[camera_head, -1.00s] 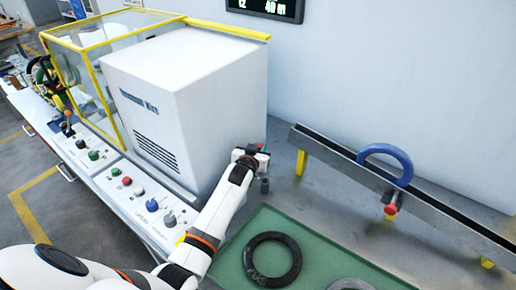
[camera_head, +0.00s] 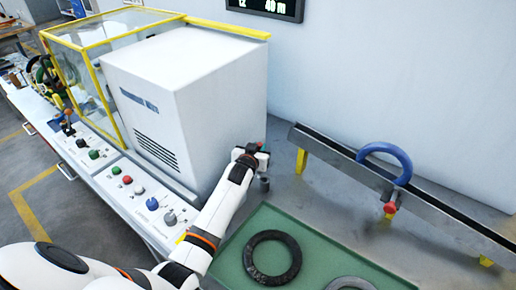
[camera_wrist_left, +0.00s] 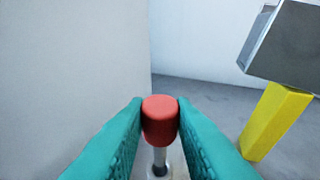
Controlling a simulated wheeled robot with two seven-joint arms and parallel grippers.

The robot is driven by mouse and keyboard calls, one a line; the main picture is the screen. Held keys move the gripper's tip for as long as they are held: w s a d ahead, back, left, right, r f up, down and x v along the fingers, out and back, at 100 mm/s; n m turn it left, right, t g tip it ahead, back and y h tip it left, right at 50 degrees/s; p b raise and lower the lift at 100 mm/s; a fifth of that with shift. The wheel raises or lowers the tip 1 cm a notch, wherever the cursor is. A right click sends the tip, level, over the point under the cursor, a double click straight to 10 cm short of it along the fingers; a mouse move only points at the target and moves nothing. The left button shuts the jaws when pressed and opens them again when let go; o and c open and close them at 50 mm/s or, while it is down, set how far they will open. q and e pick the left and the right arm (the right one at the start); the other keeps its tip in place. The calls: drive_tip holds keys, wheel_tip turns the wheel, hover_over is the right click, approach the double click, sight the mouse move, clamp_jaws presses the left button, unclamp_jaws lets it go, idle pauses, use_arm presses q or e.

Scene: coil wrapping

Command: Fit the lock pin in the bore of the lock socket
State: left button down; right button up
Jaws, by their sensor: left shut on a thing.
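My left gripper (camera_head: 262,150) is by the right side of the white cabinet, above a short dark grey post (camera_head: 264,185) that looks like the lock socket. In the left wrist view its two teal fingers (camera_wrist_left: 160,122) are shut on the red head of the lock pin (camera_wrist_left: 161,120). The pin's metal shaft points down. A pale rounded piece (camera_wrist_left: 152,172) shows around the shaft's lower end at the picture's bottom edge. I cannot tell whether the shaft is in a bore or above it. My right gripper is not in view.
The white cabinet (camera_head: 190,100) stands close on the left. A rail (camera_head: 330,155) on yellow legs carries a blue ring (camera_head: 385,152) and a red knob (camera_head: 390,208). A green mat (camera_head: 225,262) holds a black ring (camera_head: 271,258) and part of a grey ring (camera_head: 350,284).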

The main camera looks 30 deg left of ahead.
use_arm(q)
drive_tip(key=shift+p, duration=0.35)
idle(0.7)
drive_tip(key=shift+f+b, duration=0.75)
drive_tip(key=shift+f, duration=0.15)
drive_tip(key=shift+f+b, duration=1.35)
drive_tip(key=shift+f, duration=0.45)
drive_tip(key=c, duration=1.1)
unclamp_jaws()
drive_tip(key=shift+c, duration=0.2)
drive_tip(key=shift+s, duration=0.1)
drive_tip(key=v, duration=1.2)
drive_tip(key=shift+p, duration=0.3)
drive_tip(key=shift+r, duration=0.2)
